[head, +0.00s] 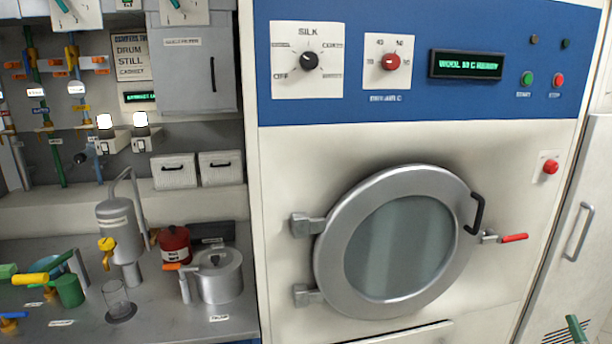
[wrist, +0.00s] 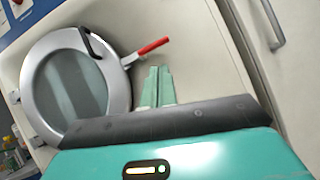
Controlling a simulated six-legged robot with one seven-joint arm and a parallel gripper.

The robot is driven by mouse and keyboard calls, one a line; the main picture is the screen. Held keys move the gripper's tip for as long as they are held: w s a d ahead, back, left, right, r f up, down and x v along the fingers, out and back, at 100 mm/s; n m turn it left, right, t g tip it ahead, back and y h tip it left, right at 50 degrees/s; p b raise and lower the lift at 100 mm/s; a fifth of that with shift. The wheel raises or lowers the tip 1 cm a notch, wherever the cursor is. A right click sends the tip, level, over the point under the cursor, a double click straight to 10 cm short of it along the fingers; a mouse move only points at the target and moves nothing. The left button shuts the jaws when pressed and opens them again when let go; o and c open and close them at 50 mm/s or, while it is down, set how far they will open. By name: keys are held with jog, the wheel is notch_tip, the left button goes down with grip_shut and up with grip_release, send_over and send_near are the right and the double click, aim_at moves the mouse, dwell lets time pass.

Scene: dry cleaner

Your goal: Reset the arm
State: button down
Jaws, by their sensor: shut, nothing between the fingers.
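My gripper shows in the wrist view, its two pale green fingers (wrist: 158,88) together with nothing between them. They point toward the white front of the large machine (wrist: 195,50), to the right of its round door (wrist: 75,85) and below the red-handled latch (wrist: 152,47). In the head view, a green tip of my arm or gripper (head: 577,328) shows at the lower right edge, in front of the right-hand cabinet. The rest of the arm is out of that view.
The machine's round door (head: 400,240) is closed, with a black handle (head: 475,213) and red lever (head: 514,237) sticking out. A steel counter (head: 170,325) with a pot (head: 218,277), glass (head: 116,300) and valves is at left. A cabinet handle (head: 579,230) projects at right.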

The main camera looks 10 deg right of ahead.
jog(key=w+r+m+g+h, duration=0.3)
jog(key=w+r+m+h, duration=0.25)
jog(key=r+m, duration=0.35)
jog(key=w+r+m+g+h, duration=0.35)
jog(key=r+m+h, duration=0.3)
jog(key=r, duration=0.55)
jog(key=w+a+r+m+g+y, duration=0.1)
jog(key=a+r+m+g, duration=0.1)
jog(key=a+r+m, duration=0.45)
jog(key=w+a+r+m+g+y, duration=0.2)
jog(key=a+m, duration=0.2)
jog(key=a, duration=0.6)
jog(key=s+a+m+g+y, duration=0.2)
jog(key=s+a+y, duration=0.25)
jog(key=a, duration=1.05)
jog(key=s+a+m+g+y, duration=0.1)
jog(key=s+a+m+y, duration=0.35)
jog(key=a, duration=1.05)
jog(key=s+a+f+g+y, duration=0.1)
jog(key=s+a+f, duration=0.3)
jog(key=s+a, duration=0.5)
jog(key=s+a+f+g, duration=0.4)
jog(key=s+a, duration=0.5)
jog(key=s, duration=0.4)
jog(key=shift+s+f+n+y, duration=0.15)
jog(key=shift+s+n+y, duration=0.2)
jog(key=shift+s+y, duration=0.05)
jog(key=c, duration=2.2)
grip_release()
